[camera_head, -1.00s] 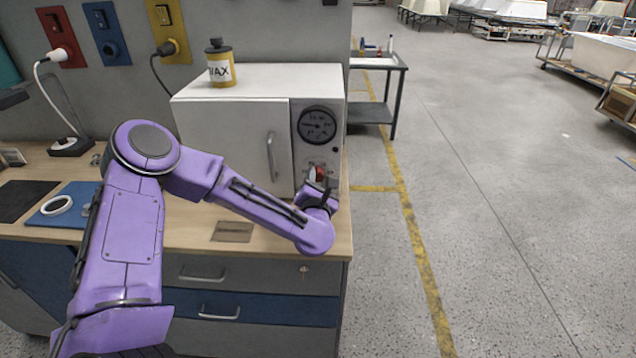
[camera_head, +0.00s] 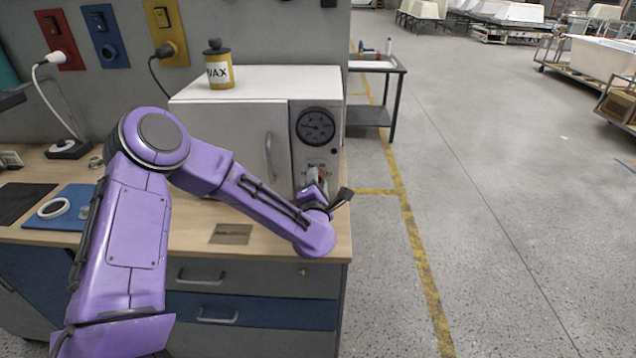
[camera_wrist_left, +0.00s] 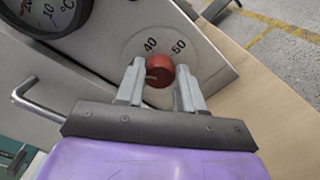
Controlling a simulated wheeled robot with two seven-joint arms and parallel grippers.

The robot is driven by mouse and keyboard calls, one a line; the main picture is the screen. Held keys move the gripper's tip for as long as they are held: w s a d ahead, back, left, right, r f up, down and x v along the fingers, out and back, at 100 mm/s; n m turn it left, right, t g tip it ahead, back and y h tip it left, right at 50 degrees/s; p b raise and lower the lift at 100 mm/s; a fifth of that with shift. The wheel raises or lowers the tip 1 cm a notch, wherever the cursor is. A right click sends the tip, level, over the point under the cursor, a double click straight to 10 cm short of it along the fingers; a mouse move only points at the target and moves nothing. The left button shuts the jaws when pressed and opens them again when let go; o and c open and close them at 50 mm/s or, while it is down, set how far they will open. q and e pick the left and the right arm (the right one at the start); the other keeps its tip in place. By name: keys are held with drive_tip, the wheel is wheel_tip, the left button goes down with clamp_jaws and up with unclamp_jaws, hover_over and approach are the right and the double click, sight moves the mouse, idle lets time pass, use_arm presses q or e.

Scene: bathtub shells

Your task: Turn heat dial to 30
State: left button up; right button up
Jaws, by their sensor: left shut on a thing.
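The red heat dial (camera_wrist_left: 159,71) is on the front panel of a white oven (camera_head: 228,138), below a round black temperature gauge (camera_head: 316,125). In the left wrist view the numbers 40 and 50 show on the panel just beyond the dial. A pale pointer line shows on the dial's left side; the rest of the scale is hidden. My left gripper (camera_wrist_left: 160,84) is shut on the dial, one finger on each side. In the head view the left gripper (camera_head: 318,182) mostly hides the dial. My right gripper is not in view.
A yellow wax can (camera_head: 219,66) stands on the oven. The oven door has a metal handle (camera_head: 269,155). The oven sits on a wooden bench (camera_head: 190,228), with a blue mat and white ring at left. Open floor lies to the right.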

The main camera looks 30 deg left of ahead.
use_arm(q)
drive_tip(key=o, duration=1)
drive_tip(key=shift+a, duration=0.1)
drive_tip(key=shift+o, duration=0.2)
drive_tip(key=b+v, duration=0.3)
drive_tip(key=v, duration=0.7)
drive_tip(key=shift+w+f, duration=0.1)
drive_tip(key=shift+f, duration=0.05)
drive_tip(key=shift+s, duration=0.25)
